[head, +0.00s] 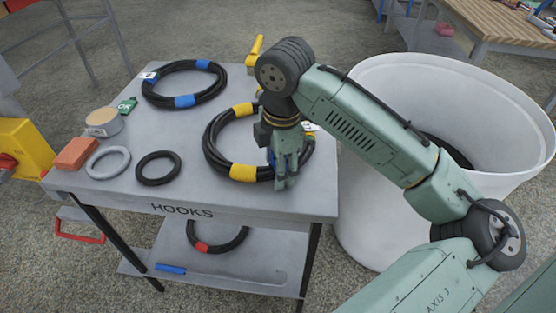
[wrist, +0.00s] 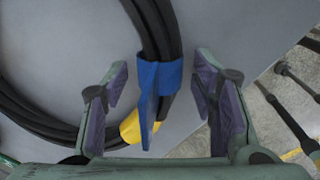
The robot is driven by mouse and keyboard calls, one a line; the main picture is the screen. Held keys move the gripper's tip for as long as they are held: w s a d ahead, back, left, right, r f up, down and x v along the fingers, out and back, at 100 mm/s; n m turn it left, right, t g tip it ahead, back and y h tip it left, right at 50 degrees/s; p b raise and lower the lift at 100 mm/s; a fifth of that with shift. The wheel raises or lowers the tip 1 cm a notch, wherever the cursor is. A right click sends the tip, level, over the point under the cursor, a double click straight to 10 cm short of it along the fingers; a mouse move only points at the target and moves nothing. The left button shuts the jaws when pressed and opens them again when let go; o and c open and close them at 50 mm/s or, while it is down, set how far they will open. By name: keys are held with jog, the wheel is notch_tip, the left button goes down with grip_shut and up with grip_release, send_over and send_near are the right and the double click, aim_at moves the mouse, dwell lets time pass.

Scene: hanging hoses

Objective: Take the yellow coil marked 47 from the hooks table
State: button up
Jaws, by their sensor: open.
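The yellow-banded black hose coil (head: 243,173) lies flat on the right part of the hooks table (head: 185,208). A white tag shows at its right side, but I cannot read its number. My gripper (head: 284,178) is over the coil's right side, pointing down. In the wrist view my gripper (wrist: 161,75) is open, with one finger on each side of the hose (wrist: 150,25). A blue strap (wrist: 158,85) is on the hose between the fingers, with a yellow patch (wrist: 131,127) below it. I cannot tell whether the fingers touch the hose.
A blue-banded coil (head: 185,101) lies at the back left. A grey ring (head: 92,160), black ring (head: 158,153), orange block (head: 76,152) and round tin (head: 103,122) sit at the left. A red-banded coil (head: 200,246) is on the lower shelf. A large white bin (head: 375,200) stands right of the table.

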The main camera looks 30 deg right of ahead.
jog(key=shift+c, duration=0.3)
grip_shut()
dwell(0.3)
jog(key=shift+o, duration=0.3)
grip_release()
jog(key=shift+r, duration=0.15)
